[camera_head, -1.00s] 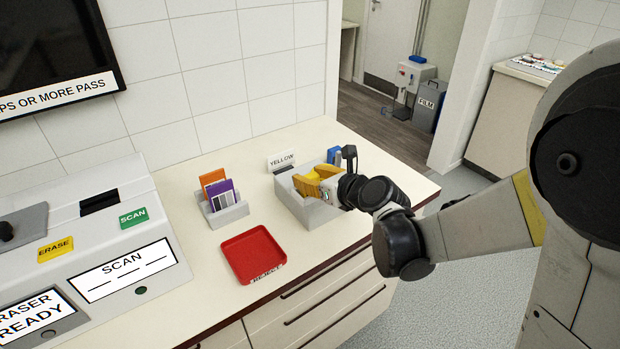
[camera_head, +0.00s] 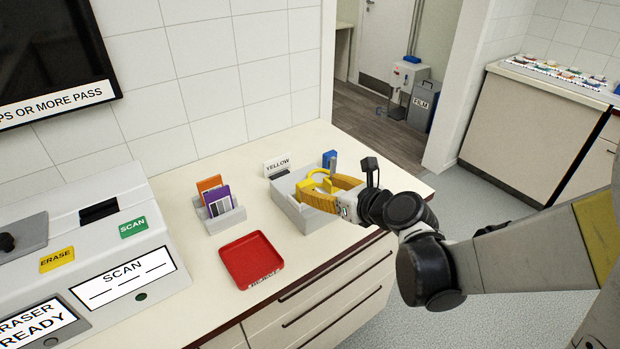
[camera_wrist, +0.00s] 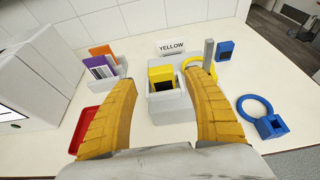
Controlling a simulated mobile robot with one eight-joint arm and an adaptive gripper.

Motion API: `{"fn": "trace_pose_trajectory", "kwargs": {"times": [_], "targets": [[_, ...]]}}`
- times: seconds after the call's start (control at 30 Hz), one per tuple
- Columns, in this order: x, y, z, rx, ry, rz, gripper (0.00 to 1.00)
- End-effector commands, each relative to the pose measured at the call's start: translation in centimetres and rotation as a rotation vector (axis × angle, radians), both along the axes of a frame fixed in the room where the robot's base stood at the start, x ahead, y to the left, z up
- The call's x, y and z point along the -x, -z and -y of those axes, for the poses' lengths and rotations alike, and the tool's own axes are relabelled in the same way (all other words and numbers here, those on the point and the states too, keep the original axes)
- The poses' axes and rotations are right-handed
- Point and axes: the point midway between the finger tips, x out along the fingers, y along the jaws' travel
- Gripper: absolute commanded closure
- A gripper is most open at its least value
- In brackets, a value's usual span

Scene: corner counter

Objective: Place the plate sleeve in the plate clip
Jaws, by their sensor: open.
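An orange sleeve and a purple sleeve (camera_head: 217,200) stand upright in a small grey rack (camera_head: 228,222). They also show at the left in the wrist view (camera_wrist: 98,66). My gripper (camera_head: 335,190) is open over the bin. In the wrist view its two ribbed fingers (camera_wrist: 159,88) stand wide apart either side of the bin, with nothing between them. I cannot tell which sleeve is meant.
A red REJECT tray (camera_head: 252,259) lies in front of the rack. A white scanner (camera_head: 120,265) stands at the left. A blue ring with a block (camera_wrist: 270,127) lies right of the bin, and a blue block (camera_wrist: 225,50) stands behind it. Bare counter lies between rack and bin.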

Motion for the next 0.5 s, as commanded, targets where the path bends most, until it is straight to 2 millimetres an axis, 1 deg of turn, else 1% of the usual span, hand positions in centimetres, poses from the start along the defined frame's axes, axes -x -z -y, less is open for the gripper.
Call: {"fn": "trace_pose_trajectory", "kwargs": {"times": [0.03, 0.2, 0.4, 0.47, 0.5], "targets": [[0.8, -0.7, 0.7, 0.000, 0.004, -0.001, 0.39], [2.8, -1.6, 2.0, 0.000, 0.002, -0.001, 0.39], [3.6, -1.8, 2.4, 0.008, -0.003, 0.003, 0.39], [3.9, -1.8, 2.5, 0.055, -0.022, 0.019, 0.39], [4.3, -1.9, 2.6, 0.116, -0.048, 0.041, 0.39]]}}
